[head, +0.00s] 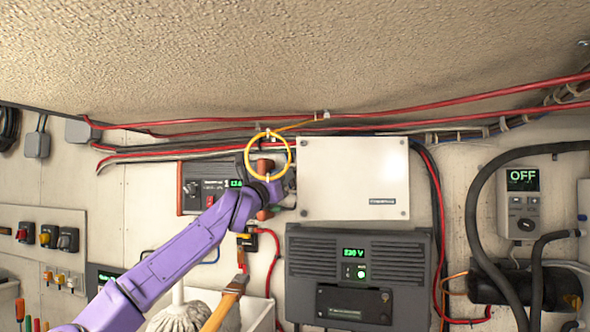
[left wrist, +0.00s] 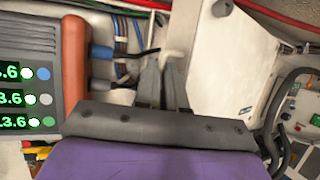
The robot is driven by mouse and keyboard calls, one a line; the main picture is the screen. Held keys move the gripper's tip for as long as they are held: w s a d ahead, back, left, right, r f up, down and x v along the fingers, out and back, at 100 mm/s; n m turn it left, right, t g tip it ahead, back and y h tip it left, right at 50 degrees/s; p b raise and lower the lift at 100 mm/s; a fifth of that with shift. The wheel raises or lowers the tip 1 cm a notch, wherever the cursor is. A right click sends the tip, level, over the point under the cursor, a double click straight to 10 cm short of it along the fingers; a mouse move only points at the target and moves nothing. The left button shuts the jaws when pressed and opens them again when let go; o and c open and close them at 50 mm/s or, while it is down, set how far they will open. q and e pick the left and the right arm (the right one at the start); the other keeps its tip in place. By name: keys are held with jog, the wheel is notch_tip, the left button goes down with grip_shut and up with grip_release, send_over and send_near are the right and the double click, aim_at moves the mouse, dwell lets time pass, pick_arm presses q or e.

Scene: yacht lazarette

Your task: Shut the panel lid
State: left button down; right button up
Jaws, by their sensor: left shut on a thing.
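The panel lid (head: 352,178) is a pale, nearly square plate with dark corner screws and a small label, at the middle right of the head view. It also shows as a slanted pale plate in the left wrist view (left wrist: 222,75). My left gripper (head: 284,186) is at the lid's left edge. In the left wrist view its grey fingers (left wrist: 166,72) are close together on a small pale piece (left wrist: 172,58) beside that edge. Whether this piece belongs to the lid is unclear. I cannot tell how far ajar the lid is. My right gripper is not in view.
A yellow ring (head: 250,161) hangs by my left wrist. A dark unit (head: 300,262) with a green display is below the lid. Red cables (head: 440,101) run above. A black hose (head: 472,215) and a display reading OFF (head: 523,180) are at the right.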

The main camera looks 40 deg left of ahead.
pick_arm(q)
jog(key=shift+w+a+r+h, duration=0.2)
jog(key=shift+a+h, duration=0.1)
jog(key=shift+h, duration=0.1)
jog(key=c, duration=1.4)
grip_release()
jog(key=shift+o, duration=0.9)
jog(key=shift+s+a, duration=0.2)
jog(key=shift+s, duration=0.05)
jog(key=shift+d, duration=0.1)
jog(key=b+v, duration=0.6)
jog(key=v, duration=0.4)
jog(key=shift+f, duration=0.35)
